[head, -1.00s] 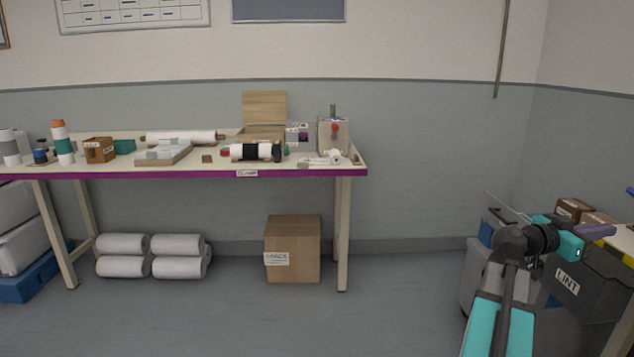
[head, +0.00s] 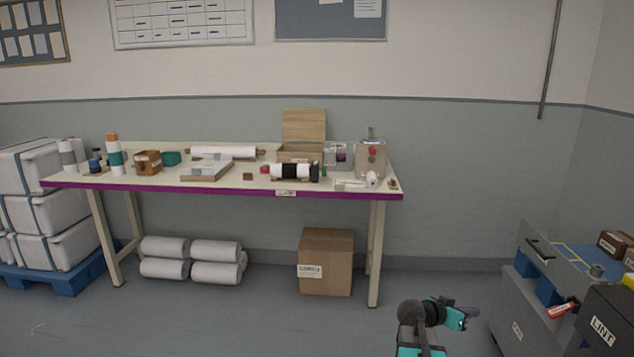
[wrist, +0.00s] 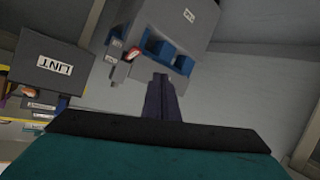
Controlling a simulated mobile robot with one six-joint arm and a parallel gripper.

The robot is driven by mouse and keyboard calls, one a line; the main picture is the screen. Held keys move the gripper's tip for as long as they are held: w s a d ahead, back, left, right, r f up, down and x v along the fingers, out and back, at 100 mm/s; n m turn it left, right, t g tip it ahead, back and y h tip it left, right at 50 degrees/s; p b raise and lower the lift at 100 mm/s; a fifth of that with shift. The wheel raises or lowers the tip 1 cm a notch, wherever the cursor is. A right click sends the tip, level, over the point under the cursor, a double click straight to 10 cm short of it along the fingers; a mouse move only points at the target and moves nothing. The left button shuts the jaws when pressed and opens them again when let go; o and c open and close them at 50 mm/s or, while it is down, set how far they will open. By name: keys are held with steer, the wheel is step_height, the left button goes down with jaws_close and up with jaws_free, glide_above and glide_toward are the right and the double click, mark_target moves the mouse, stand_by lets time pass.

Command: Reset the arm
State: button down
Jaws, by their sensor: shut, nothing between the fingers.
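My gripper (head: 469,312) is low in the right part of the head view, at the end of my teal and dark arm. It points right, over open floor between the long table (head: 232,189) and the grey cabinet (head: 518,308). In the wrist view my gripper's dark fingers (wrist: 161,82) are pressed together and hold nothing. The grey cabinet with blue bins (wrist: 183,64) shows beyond them, tilted in the picture. The lower part of my arm is cut off by the bottom edge of the head view.
A dark LINT bin (head: 601,328) stands at the far right, with a red-handled tool (head: 562,310) on the cabinet beside it. A cardboard box (head: 326,262) and white rolls (head: 190,259) sit under the table. Wrapped bales (head: 45,205) stand at left. The middle floor is clear.

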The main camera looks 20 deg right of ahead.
steer(key=s+a+f+n+y+p, duration=0.1)
steer(key=a+f+n+y+p, duration=0.2)
steer(key=a+f, duration=0.85)
steer(key=s+a+f+n+y+p, duration=0.25)
steer(key=a+f, duration=0.65)
steer(key=a, duration=0.5)
steer(key=s+a+f+n+g+y+p, duration=0.2)
steer(key=s+a+f+n+g+y, duration=0.1)
steer(key=s+a, duration=0.8)
steer(key=s+a+f+n+g+y+p, duration=0.2)
steer(key=s+a+f+n+y, duration=0.3)
steer(key=s+a, duration=0.5)
steer(key=a+f+g, duration=0.1)
steer(key=a+f, duration=0.1)
steer(key=a, duration=0.2)
steer(key=shift+s+f, duration=0.15)
steer(key=shift+s, duration=0.2)
steer(key=shift+a+n, duration=0.1)
steer(key=shift+n, duration=0.15)
